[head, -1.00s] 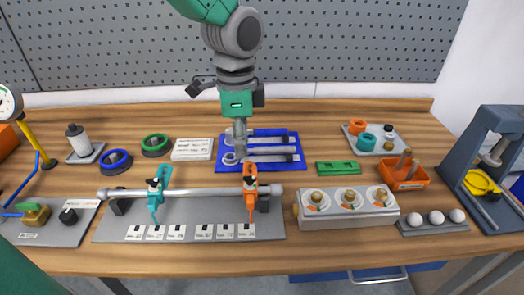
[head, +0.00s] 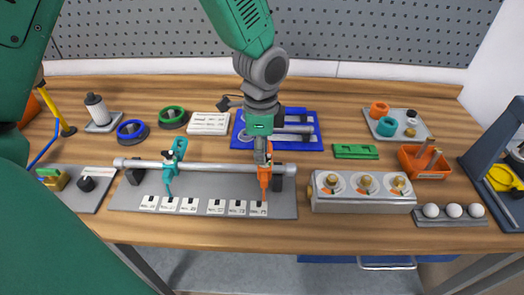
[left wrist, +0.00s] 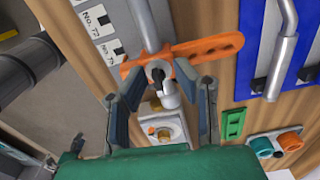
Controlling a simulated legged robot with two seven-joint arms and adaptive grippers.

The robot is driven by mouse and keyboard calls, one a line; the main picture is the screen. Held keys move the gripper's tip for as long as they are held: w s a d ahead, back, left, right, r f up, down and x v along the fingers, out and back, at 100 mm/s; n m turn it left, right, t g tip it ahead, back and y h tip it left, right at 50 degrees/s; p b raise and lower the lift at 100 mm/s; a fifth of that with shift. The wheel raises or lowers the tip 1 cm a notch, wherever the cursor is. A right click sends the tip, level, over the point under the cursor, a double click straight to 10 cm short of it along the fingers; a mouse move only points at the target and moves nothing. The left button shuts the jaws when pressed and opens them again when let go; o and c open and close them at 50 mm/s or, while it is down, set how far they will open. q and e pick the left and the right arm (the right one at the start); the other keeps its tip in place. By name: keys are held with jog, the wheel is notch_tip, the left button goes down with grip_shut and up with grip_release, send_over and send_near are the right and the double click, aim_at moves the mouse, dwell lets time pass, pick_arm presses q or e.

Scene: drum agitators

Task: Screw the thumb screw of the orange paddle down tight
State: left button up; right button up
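The orange paddle (head: 264,178) is clamped on the right part of a horizontal silver rod (head: 215,167). In the left wrist view the orange paddle (left wrist: 208,48) crosses the rod, and a small dark thumb screw (left wrist: 158,76) shows at its hub. My left gripper (head: 263,158) is directly over the hub, pointing down, and hides part of it in the head view. In the left wrist view my left gripper (left wrist: 160,96) is open, its fingers on either side of the hub region and apart from each other. I cannot tell whether they touch anything. My right gripper is not in view.
A teal paddle (head: 173,162) sits on the same rod to the left. Behind lies a blue tray (head: 241,139) with silver tools. A grey block with knobs (head: 362,205) stands close on the right. Labelled cards (head: 237,207) lie in front.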

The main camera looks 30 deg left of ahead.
pick_arm(q)
jog(key=shift+w+d+f, duration=0.1)
jog(key=shift+d+f, duration=0.15)
jog(key=shift+d, duration=0.1)
jog(key=shift+d+r, duration=0.1)
jog(key=shift+d, duration=0.35)
grip_shut()
jog(key=shift+a, duration=0.25)
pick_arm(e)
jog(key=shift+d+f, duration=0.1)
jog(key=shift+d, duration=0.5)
